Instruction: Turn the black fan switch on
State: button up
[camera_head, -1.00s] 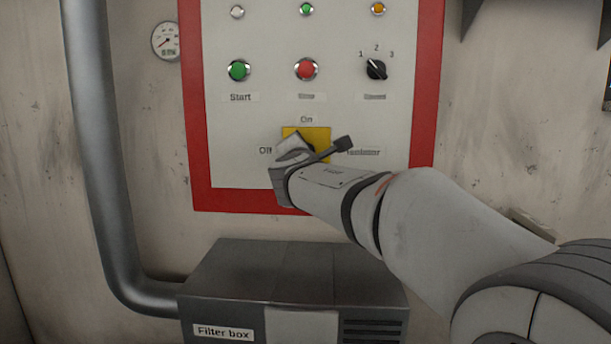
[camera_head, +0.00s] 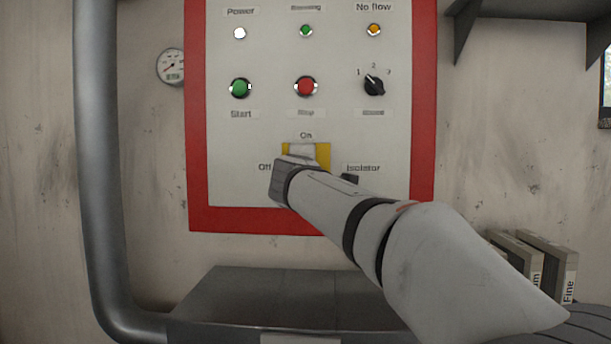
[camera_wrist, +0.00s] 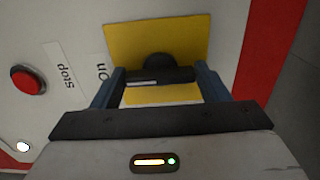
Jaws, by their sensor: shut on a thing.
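The black switch handle (camera_wrist: 158,76) sits on a yellow plate (camera_wrist: 185,35), also visible in the head view (camera_head: 322,155), low on the control panel. In the wrist view the handle lies between both fingers of my gripper (camera_wrist: 160,87), which is shut on it. Its white mark points left, toward the "On" label (camera_wrist: 102,70). In the head view the "On" label (camera_head: 306,135) is above the plate and the "Off" label (camera_head: 264,167) is to its left. My gripper hides the handle there.
The red-bordered panel (camera_head: 230,60) has a lit white Power lamp (camera_head: 239,33), a green Start button (camera_head: 240,88), a red Stop button (camera_head: 305,87) and a black selector (camera_head: 374,86). A grey pipe (camera_head: 97,150) runs left. A dark box (camera_head: 270,290) stands below.

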dwell(0.4)
jog(key=o, duration=1)
jog(key=s, duration=0.7)
jog(key=shift+s+a, duration=0.1)
jog(key=shift+s, duration=0.3)
